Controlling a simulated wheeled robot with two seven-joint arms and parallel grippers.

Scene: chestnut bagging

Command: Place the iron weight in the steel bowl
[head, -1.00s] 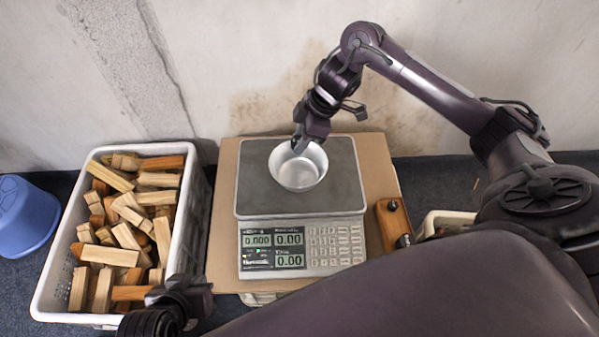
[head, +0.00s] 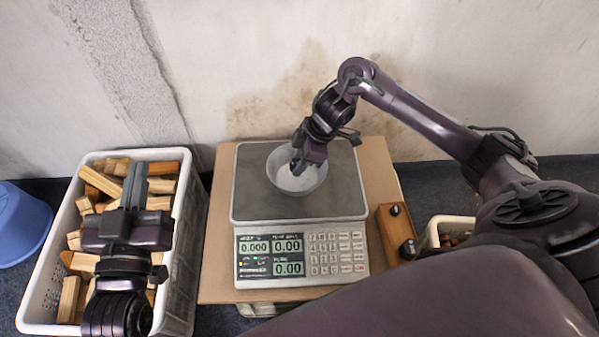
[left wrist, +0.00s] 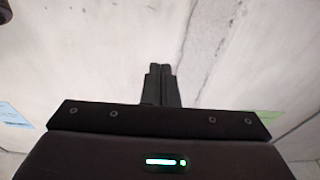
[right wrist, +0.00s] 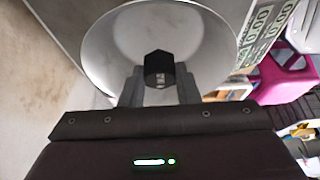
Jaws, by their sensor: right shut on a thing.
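The steel bowl (head: 310,184) stands upright on the scale's plate (head: 248,190). My right gripper (head: 297,168) reaches down over the bowl. In the right wrist view the black iron weight (right wrist: 158,70) is between the fingers of my right gripper (right wrist: 158,84), with the bowl (right wrist: 105,45) around it. The weight cannot be made out in the head view. I cannot tell whether it touches the bowl's bottom. My left gripper (head: 134,186) is over the crate of wood blocks; its fingers are together and empty, also in the left wrist view (left wrist: 160,70).
The scale's display (head: 272,255) reads 0.000 and 0.00. The white crate (head: 38,290) holds several wood blocks. A wooden block with black knobs (head: 393,225) lies right of the scale. A blue tub (head: 18,225) is at far left, and a small white bin (head: 440,228) at right.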

